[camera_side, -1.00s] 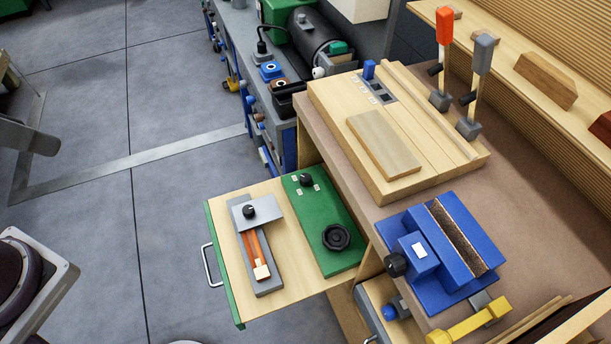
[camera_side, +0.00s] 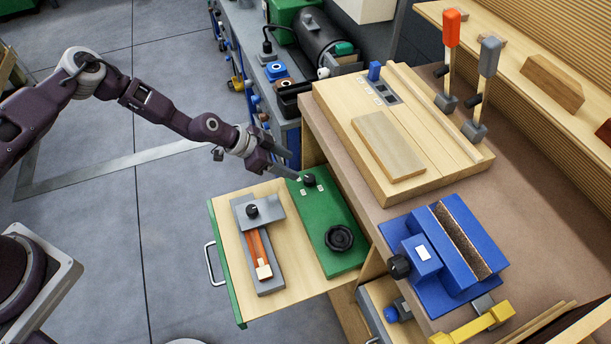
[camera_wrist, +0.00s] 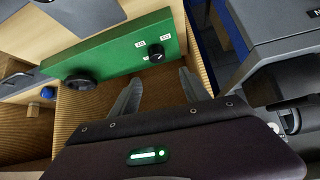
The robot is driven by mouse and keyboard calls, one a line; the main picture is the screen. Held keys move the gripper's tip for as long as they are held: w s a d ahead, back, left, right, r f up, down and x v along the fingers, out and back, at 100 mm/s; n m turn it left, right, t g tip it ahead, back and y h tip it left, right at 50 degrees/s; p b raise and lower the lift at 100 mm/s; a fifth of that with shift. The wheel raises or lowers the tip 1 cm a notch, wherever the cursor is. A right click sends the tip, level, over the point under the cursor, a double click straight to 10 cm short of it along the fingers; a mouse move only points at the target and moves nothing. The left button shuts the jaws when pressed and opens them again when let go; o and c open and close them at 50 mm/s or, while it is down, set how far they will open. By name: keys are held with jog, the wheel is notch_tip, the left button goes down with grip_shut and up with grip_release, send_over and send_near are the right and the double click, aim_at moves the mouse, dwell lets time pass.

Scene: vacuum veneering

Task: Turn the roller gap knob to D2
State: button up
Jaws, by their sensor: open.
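A small black knob (camera_side: 309,181) sits at the far end of a green panel (camera_side: 327,221) on the pulled-out drawer. Small white labels stand around it, too small to read surely. In the wrist view the knob (camera_wrist: 156,57) shows a light pointer mark, with two labels beside it. A larger black handwheel (camera_side: 338,238) is at the panel's near end. My gripper (camera_side: 292,166) is above the panel's far end, close to the knob and apart from it. In the wrist view my gripper (camera_wrist: 160,80) is open and empty, its fingers either side below the knob.
A grey slide fixture (camera_side: 260,273) with its own black knob lies left of the panel. The bench with a wooden board (camera_side: 389,146) rises close on the right. A blue vise-like device (camera_side: 440,255) stands at the bench's near part. Open floor lies left.

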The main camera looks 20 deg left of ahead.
aim_at(309, 178)
jog(key=x, duration=0.6)
jog(key=s+f+x, duration=0.1)
jog(key=x, duration=0.1)
jog(key=shift+w+a+f, duration=0.1)
jog(key=shift+w+f, duration=0.15)
jog(key=shift+f, duration=0.05)
grip_shut()
